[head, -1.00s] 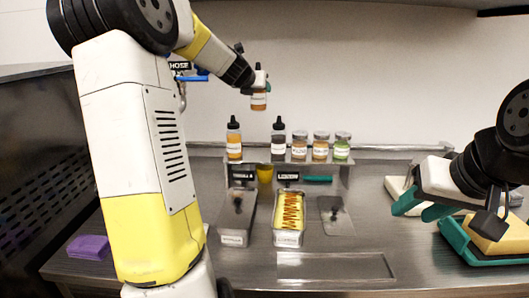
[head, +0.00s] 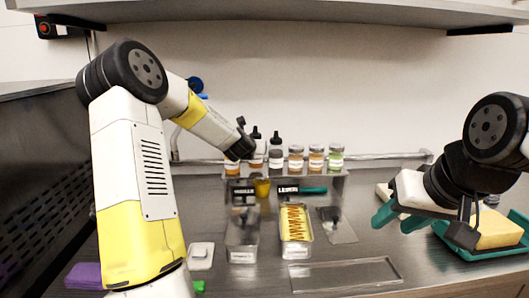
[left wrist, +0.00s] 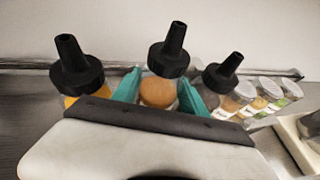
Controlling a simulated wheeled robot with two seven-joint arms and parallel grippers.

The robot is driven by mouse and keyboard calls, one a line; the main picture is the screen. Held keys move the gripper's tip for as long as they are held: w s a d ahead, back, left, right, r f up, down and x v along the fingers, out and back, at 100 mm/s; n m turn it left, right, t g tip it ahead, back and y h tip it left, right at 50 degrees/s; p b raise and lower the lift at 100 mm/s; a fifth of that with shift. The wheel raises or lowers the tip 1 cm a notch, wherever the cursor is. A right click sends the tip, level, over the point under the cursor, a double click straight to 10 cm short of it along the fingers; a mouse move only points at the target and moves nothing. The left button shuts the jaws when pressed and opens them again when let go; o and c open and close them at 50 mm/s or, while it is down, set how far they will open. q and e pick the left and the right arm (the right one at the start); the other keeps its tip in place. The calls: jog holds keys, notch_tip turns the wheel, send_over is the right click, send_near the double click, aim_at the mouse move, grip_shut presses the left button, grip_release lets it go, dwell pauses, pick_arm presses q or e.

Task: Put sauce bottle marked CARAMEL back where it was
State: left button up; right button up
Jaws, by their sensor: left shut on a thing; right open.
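The caramel sauce bottle (head: 257,152), amber with a black nozzle cap, stands upright in my left gripper at the back shelf (head: 325,183). Its label is too small to read. In the left wrist view, the teal fingers of my left gripper (left wrist: 160,95) close on both sides of the bottle (left wrist: 174,55). It is between a yellow sauce bottle (left wrist: 78,70) on the left and a dark bottle (left wrist: 222,75) on the right. I cannot tell whether its base touches the shelf. My right gripper (head: 388,220) is open and empty, above the counter at right.
Several jars (head: 316,157) stand right of the dark bottle (head: 276,150). In front are metal pans, one with a yellow, sauce-striped filling (head: 295,225). A teal tray (head: 470,252) with a yellow block (head: 497,232) is at right. The neighbouring bottles leave little side room.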

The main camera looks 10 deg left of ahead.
pick_arm(q)
jog(key=shift+f, duration=0.7)
jog(key=shift+f, duration=0.2)
jog(key=o, duration=1.3)
